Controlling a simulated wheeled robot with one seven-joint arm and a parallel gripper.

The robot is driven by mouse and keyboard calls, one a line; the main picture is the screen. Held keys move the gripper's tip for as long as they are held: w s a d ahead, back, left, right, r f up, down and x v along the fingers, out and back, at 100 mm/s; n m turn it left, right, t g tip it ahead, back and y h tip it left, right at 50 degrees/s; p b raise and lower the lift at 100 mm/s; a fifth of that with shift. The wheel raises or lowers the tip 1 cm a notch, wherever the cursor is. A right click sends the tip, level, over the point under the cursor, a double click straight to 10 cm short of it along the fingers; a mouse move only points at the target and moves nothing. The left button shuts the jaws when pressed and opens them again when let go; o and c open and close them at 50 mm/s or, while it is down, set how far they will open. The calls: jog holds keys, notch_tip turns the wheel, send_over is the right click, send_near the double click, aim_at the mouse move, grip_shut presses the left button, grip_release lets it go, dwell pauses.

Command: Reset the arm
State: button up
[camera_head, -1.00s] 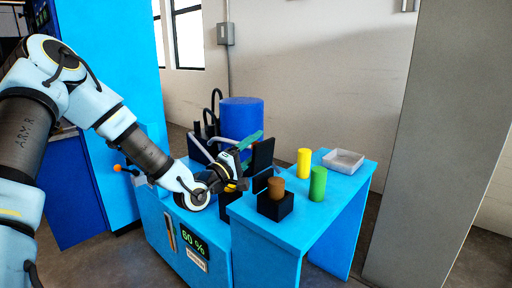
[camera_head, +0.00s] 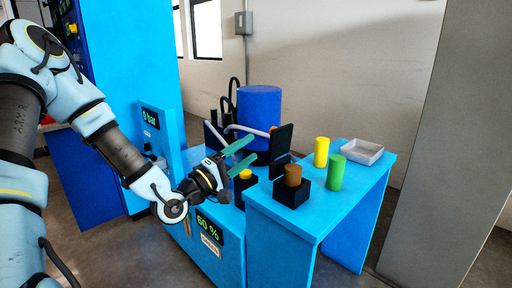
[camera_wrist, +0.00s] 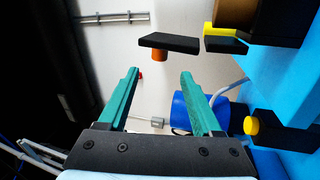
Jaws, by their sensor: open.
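My gripper (camera_head: 254,147) has two green fingers, spread apart and empty. In the head view it hangs over the blue machine, left of the upright black plate (camera_head: 282,140) and above a yellow-topped black block (camera_head: 245,174). My arm reaches in from the left, bent at the elbow.
A blue table (camera_head: 335,207) holds a brown cylinder (camera_head: 293,175) in a black block, a yellow cylinder (camera_head: 321,152), a green cylinder (camera_head: 336,172) and a white tray (camera_head: 357,151). A blue drum (camera_head: 259,112) stands behind.

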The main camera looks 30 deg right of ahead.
jog(key=shift+a, duration=0.15)
dwell(0.4)
jog(key=w+a+f+m+y+p, duration=0.2)
jog(key=w+a+f+y+p, duration=0.15)
jog(key=a+y, duration=0.4)
jog(key=w+a+f+m+y+p, duration=0.2)
jog(key=w+a+f+y, duration=0.15)
jog(key=a+y, duration=0.35)
jog(key=s+a+r+y+p, duration=0.1)
jog(key=a+r+y+p, duration=0.15)
jog(key=a, duration=0.55)
jog(key=s+a+r+y+p, duration=0.1)
jog(key=a+r+y, duration=0.15)
jog(key=a, duration=0.45)
jog(key=s+a+r+n+g+p, duration=0.1)
jog(key=s+a+r+g, duration=0.2)
jog(key=s+a+r, duration=0.2)
jog(key=shift+s+a+r+y+p, duration=0.35)
jog(key=shift+s+a, duration=0.5)
jog(key=shift+s, duration=0.4)
